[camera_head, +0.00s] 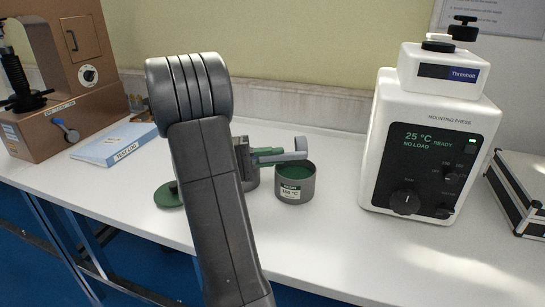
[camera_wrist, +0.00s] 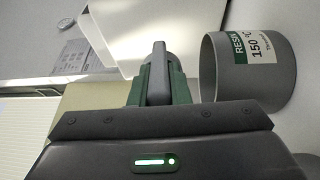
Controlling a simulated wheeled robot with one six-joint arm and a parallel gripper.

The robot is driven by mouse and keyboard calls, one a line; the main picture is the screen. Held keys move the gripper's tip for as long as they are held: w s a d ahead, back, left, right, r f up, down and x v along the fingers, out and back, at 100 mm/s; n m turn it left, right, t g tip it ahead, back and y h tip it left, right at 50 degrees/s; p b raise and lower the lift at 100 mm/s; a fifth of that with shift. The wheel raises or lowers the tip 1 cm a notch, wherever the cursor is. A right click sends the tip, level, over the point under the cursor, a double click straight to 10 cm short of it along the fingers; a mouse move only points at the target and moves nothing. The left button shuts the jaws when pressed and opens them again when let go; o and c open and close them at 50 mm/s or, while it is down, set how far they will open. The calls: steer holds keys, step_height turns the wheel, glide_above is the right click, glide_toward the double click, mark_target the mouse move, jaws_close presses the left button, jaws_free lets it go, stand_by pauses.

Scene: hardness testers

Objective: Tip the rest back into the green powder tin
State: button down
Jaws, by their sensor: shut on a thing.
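The green powder tin (camera_head: 295,190) is a grey round tin with green powder inside, upright on the white bench. Its label reads 150 °C in the head view; in the wrist view the tin (camera_wrist: 245,85) is at the right. My gripper (camera_head: 268,155) is shut on a grey scoop-like tool (camera_head: 294,148), whose end reaches over the tin's back rim, apparently above it. In the wrist view the green fingers of my gripper (camera_wrist: 158,85) clasp its grey handle (camera_wrist: 158,65). Whether the tool holds powder cannot be seen.
A green disc (camera_head: 168,195), perhaps a lid, lies left of my arm. The white mounting press (camera_head: 432,140) stands right of the tin. A test log (camera_head: 115,146) and brown tester (camera_head: 65,115) are at left.

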steer(key=shift+r, duration=0.1)
steer(key=shift+r+y+p, duration=0.5)
steer(key=shift+p, duration=0.1)
steer(key=shift+r+y+p, duration=0.4)
steer(key=shift+y+p, duration=0.2)
steer(key=shift+y, duration=0.2)
steer(key=y+p, duration=0.1)
steer(key=y, duration=0.1)
steer(key=r+y+p, duration=0.1)
steer(key=y+p, duration=0.2)
steer(key=y, duration=0.1)
steer(key=shift+r+p, duration=0.35)
steer(key=shift+r, duration=0.05)
steer(key=y+p, duration=0.1)
steer(key=r+y+p, duration=0.1)
steer(key=y+p, duration=0.3)
steer(key=shift+r, duration=0.25)
steer(key=y+p, duration=0.2)
steer(key=r+y+p, duration=0.1)
steer(key=y+p, duration=0.1)
steer(key=p, duration=0.1)
steer(key=shift+y+p, duration=0.55)
steer(key=shift+y, duration=0.25)
